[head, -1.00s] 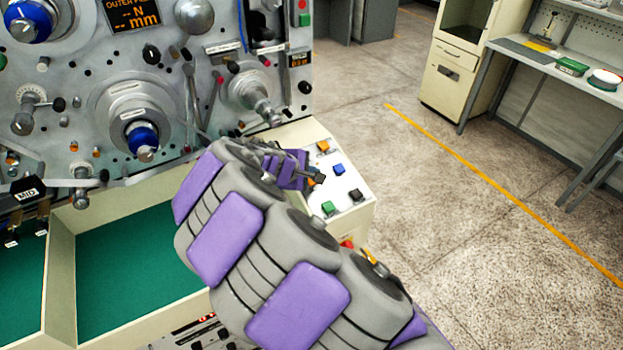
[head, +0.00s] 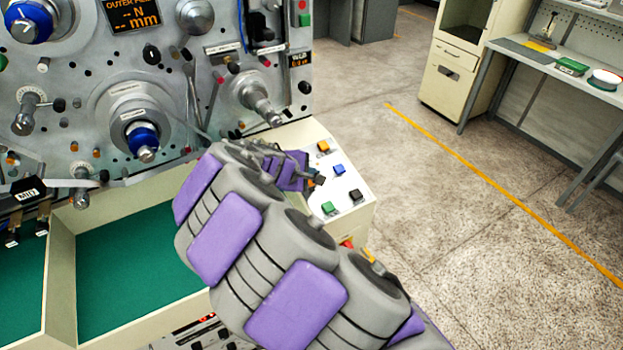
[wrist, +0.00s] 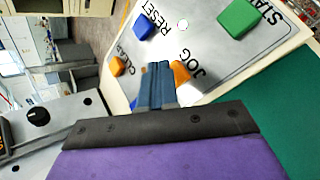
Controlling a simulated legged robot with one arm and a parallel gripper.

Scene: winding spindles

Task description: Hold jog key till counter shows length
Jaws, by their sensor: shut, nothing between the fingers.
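The keypad (head: 350,183) is a pale sloped panel at the machine's right, with several coloured keys. In the wrist view the orange key beside the word JOG (wrist: 180,72) is partly hidden by my gripper (wrist: 157,72). My gripper is shut and empty, its tips right at that key; I cannot tell whether they press it. In the head view my gripper (head: 317,181) is over the left part of the keypad, and the jog key is not clear there. A small dark display (head: 300,59), perhaps the counter, is on the machine's right side; its digits are too small to read.
Close to my tips are an orange key (wrist: 117,66), a blue key by RESET (wrist: 143,27) and the green start key (wrist: 237,18). The winding machine (head: 90,90) with knobs and spindles stands left. A green-lined tray (head: 130,260) is below. Open floor (head: 470,220) is at right.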

